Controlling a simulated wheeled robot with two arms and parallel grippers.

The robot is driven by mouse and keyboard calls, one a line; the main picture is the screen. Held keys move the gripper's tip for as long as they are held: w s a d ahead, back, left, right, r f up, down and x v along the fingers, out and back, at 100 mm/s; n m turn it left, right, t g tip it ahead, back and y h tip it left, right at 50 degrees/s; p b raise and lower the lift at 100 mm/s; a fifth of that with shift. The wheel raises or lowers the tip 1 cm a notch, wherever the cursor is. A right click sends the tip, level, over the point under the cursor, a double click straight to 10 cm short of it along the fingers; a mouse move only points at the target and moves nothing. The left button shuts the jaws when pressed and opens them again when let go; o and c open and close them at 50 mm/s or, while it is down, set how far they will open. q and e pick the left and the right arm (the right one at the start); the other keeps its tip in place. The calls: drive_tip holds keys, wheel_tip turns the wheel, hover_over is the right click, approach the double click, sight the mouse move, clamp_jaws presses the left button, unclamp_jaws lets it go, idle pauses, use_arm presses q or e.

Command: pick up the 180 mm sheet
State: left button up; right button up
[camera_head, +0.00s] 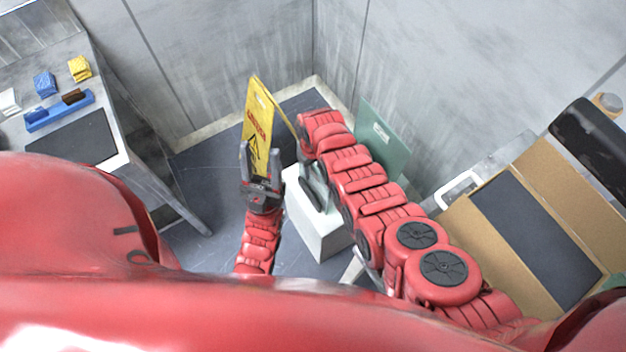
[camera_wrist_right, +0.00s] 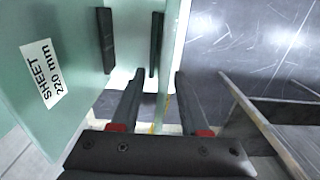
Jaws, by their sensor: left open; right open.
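In the right wrist view a pale green sheet (camera_wrist_right: 60,50) labelled "SHEET 220 mm" stands at the left, outside the left finger. A second glassy sheet (camera_wrist_right: 172,60) shows nearly edge-on between the fingers of my right gripper (camera_wrist_right: 158,76), which is open. No label shows on this second sheet, so I cannot read its size. In the head view a green sheet (camera_head: 380,134) with a small unreadable label stands behind my right arm, which hides much of the right gripper. My left gripper (camera_head: 260,172) is open and empty, in front of the yellow sign.
A pale block (camera_head: 325,236) stands below the right arm. The yellow warning sign (camera_head: 257,112) stands by the left gripper. A bench (camera_head: 110,150) with a blue tray is at the left. An open cardboard box (camera_head: 560,190) is at the right. Concrete walls close the back.

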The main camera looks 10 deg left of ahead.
drive_tip(key=shift+c, duration=0.3)
clamp_jaws()
idle(1.2)
